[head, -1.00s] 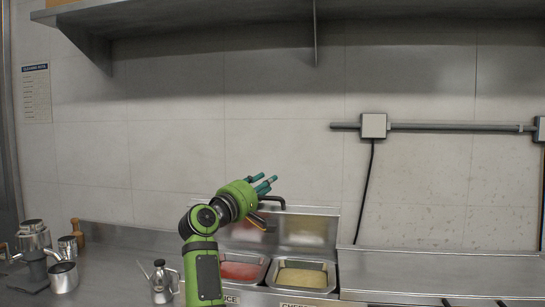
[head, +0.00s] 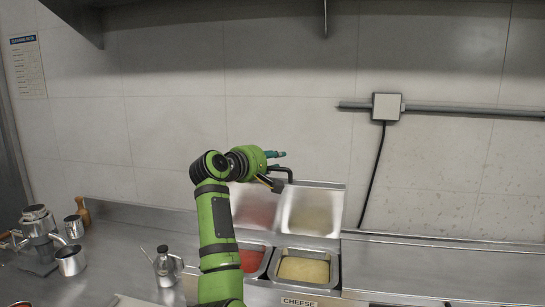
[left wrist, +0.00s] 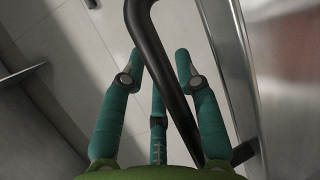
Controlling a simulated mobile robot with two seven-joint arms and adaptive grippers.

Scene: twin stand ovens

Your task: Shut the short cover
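The short cover (head: 311,208) is a metal lid standing raised and tilted back behind the food pans, with a black bar handle (head: 290,174) at its top edge. My left gripper (head: 279,154) is at the top of the cover, beside the handle, its teal fingers pointing right. In the left wrist view the fingers (left wrist: 157,68) are spread apart, and the dark handle (left wrist: 160,60) runs between them. I cannot tell whether any finger touches it. The cover's metal edge (left wrist: 235,70) shows at the right there. My right gripper is not in view.
A pan of yellow food (head: 304,270) above a CHEESE label and a pan of red food (head: 252,260) sit open before the cover. The counter (head: 440,262) at the right is clear.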

